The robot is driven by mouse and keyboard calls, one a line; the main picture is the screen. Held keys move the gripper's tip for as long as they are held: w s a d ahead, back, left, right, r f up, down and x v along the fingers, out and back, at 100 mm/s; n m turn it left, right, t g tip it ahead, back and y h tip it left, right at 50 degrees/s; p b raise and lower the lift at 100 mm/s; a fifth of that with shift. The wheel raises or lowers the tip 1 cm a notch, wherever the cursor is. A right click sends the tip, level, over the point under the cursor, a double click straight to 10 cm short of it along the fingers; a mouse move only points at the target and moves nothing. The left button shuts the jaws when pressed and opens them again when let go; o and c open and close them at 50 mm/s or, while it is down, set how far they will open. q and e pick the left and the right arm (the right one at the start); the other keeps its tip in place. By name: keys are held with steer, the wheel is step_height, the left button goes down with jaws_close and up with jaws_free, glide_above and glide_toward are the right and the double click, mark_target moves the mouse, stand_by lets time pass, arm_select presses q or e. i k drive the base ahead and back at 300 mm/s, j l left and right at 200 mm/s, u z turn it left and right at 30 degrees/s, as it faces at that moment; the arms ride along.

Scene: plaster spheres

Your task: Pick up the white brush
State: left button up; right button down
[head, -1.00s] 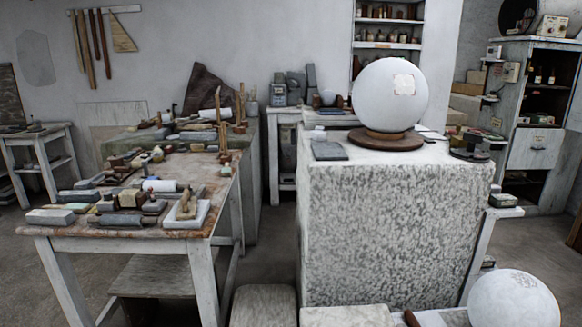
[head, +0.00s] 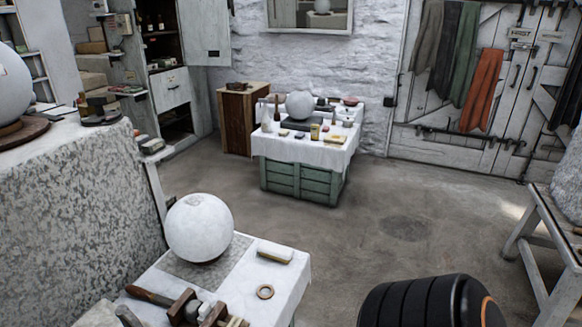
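A white brush (head: 275,249), a small pale block with a tan lower edge, lies on the white-covered near table (head: 292,279) at the lower middle. It lies to the right of a white plaster sphere (head: 200,227), apart from it. A small tan ring (head: 265,291) lies in front of it. Neither of my grippers shows in the head view.
Wooden-handled tools (head: 185,307) lie at the near table's front left. A tall speckled block (head: 70,205) stands at the left. A green crate table (head: 303,180) with small items stands behind. Open floor (head: 400,215) lies to the right.

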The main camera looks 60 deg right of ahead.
mark_target(271, 250)
steer(key=z, duration=1.8)
